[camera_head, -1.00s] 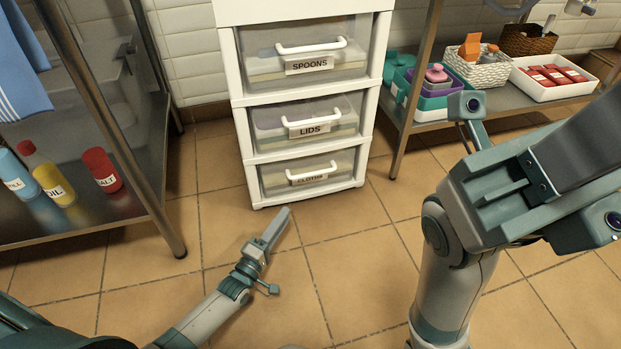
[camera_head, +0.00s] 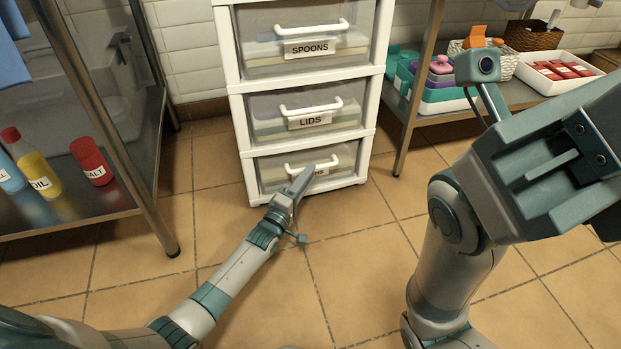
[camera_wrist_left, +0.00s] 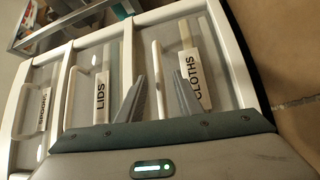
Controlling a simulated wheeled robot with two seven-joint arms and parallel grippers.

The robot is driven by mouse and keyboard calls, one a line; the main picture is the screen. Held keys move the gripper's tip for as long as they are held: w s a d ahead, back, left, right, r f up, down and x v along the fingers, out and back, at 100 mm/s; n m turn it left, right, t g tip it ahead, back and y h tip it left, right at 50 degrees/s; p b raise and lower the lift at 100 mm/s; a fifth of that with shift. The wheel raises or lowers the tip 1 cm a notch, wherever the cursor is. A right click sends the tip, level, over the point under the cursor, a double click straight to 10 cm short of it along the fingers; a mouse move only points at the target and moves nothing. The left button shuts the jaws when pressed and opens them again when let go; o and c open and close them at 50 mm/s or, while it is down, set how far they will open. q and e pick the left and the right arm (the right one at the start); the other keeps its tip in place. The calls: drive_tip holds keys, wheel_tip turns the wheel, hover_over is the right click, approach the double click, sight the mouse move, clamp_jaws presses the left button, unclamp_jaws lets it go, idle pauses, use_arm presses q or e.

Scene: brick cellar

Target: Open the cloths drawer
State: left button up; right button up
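The cloths drawer (camera_head: 268,179) is the lowest of three clear-fronted drawers in a white unit, and it is shut. Its white bar handle (camera_head: 296,167) sits above a label that my left gripper partly hides. My left gripper (camera_head: 305,177) is in front of this drawer, reaching in from below. In the left wrist view its two grey fingers (camera_wrist_left: 159,82) are open, and the cloths handle (camera_wrist_left: 156,60) shows upright between their tips. I cannot tell whether they touch it. The CLOTHS label (camera_wrist_left: 192,80) is right of the handle. My right arm is large at the right; its fingertips are not clear.
The lids drawer (camera_head: 262,118) and spoons drawer (camera_head: 255,52) above are shut. A metal rack with bottles (camera_head: 35,172) stands at the left. A shelf with a white tray (camera_head: 540,85) and baskets stands at the right. The tiled floor (camera_head: 350,250) in front is clear.

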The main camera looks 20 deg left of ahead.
use_arm(q)
drive_tip(key=shift+b+x, duration=0.35)
drive_tip(key=shift+x, duration=0.75)
drive_tip(key=shift+c, duration=0.4)
clamp_jaws()
drive_tip(key=shift+s, duration=0.1)
